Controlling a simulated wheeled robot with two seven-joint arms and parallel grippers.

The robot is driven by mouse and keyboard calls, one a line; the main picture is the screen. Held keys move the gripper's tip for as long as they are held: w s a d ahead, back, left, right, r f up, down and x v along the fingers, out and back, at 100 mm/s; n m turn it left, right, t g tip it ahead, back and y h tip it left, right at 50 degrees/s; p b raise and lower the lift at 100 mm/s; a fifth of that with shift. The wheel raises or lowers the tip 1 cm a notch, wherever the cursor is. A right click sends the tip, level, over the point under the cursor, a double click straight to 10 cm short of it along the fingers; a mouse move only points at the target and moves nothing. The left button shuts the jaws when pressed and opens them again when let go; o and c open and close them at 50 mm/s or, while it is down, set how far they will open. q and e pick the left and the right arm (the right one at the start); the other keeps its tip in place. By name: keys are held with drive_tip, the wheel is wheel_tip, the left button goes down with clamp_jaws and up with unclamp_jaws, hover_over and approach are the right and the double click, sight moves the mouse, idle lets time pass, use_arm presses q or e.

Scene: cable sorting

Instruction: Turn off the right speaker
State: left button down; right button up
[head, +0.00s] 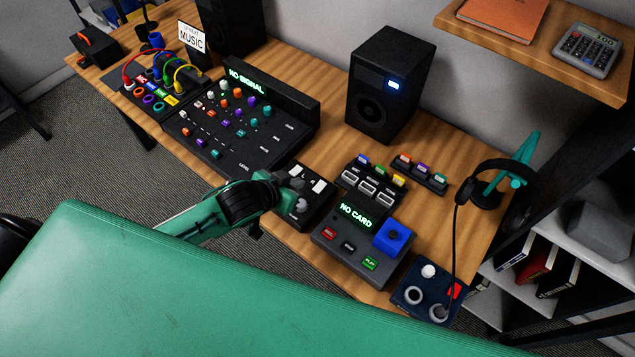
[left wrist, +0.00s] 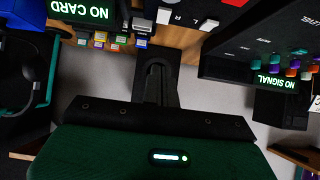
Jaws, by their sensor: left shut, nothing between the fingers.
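The right speaker (head: 386,90) is a black box standing at the back of the desk, with a lit blue-white display on its front. A small black box (head: 318,200) with two white switches and a pale knob sits at the desk's front. In the left wrist view its white switches (left wrist: 208,24) show beside the letters L and R. My left gripper (head: 290,180) is shut and empty, at the left side of this box and partly covering it. Its dark fingers (left wrist: 155,72) show together in the left wrist view. I cannot tell whether they touch the box. My right gripper is not seen.
A mixer (head: 240,125) reading NO SIGNAL lies left of the box. Headphones (head: 480,185) hang on a teal stand. Another speaker (head: 235,25) stands at back left.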

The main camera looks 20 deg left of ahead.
use_arm(q)
drive_tip(key=shift+w, duration=0.15)
drive_tip(key=p, duration=0.2)
hover_over(317, 189)
drive_tip(key=f, duration=0.5)
drive_tip(key=shift+s+a+f, duration=0.15)
drive_tip(key=shift+s+f, duration=0.05)
drive_tip(key=shift+f, duration=0.2)
wheel_tip(317, 189, down, 2)
drive_tip(key=shift+w+f, duration=0.15)
drive_tip(key=shift+f, duration=0.05)
drive_tip(key=shift+w+f+p, duration=0.1)
drive_tip(key=shift+f+p, duration=0.25)
drive_tip(key=shift+f, duration=0.6)
